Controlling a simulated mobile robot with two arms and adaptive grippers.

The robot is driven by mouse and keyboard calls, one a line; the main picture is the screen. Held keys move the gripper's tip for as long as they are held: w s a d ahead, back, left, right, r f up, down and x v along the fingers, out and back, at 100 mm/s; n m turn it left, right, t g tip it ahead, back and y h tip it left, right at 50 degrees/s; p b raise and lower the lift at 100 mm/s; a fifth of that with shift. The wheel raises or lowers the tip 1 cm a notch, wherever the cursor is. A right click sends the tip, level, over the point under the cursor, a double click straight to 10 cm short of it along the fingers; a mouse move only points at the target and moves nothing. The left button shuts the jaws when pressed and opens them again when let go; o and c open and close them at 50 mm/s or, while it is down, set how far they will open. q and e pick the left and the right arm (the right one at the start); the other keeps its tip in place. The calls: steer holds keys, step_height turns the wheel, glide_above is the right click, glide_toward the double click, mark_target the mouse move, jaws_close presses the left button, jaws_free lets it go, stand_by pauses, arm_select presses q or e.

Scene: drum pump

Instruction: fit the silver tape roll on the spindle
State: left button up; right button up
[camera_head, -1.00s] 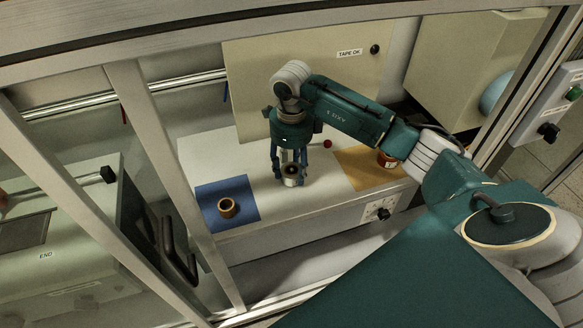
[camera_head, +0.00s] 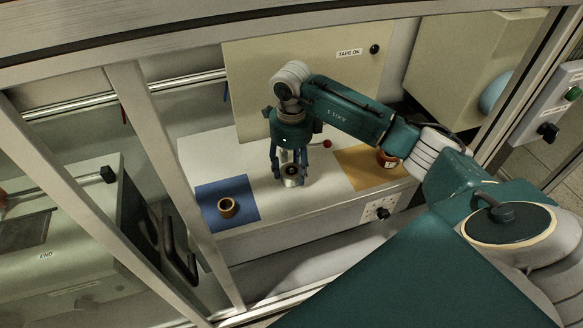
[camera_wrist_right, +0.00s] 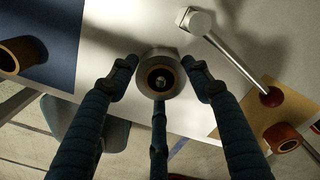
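The silver tape roll (camera_wrist_right: 160,74) is a grey ring with a brown core. It stands on the light bench in the middle of the head view (camera_head: 291,180). A small bright tip shows in its dark centre, likely the spindle (camera_wrist_right: 161,82); how far down the roll sits on it I cannot tell. My right gripper (camera_head: 289,168) is straight above the roll. In the right wrist view its fingers (camera_wrist_right: 160,80) stand around the roll, with narrow gaps at the two side fingers, so it looks open. My left gripper is not in view.
A brown roll (camera_head: 227,208) lies on a blue mat (camera_head: 243,190) to the left. Another brown-red roll (camera_head: 386,160) stands on a tan mat (camera_head: 357,168) to the right. A metal lever with a red knob (camera_wrist_right: 272,97) lies beside the silver roll. Frame posts (camera_head: 172,180) cross the foreground.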

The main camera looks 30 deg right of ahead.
steer(key=o, duration=0.3)
steer(key=shift+r, duration=0.15)
step_height(320, 180, up, 12)
stand_by(0.4)
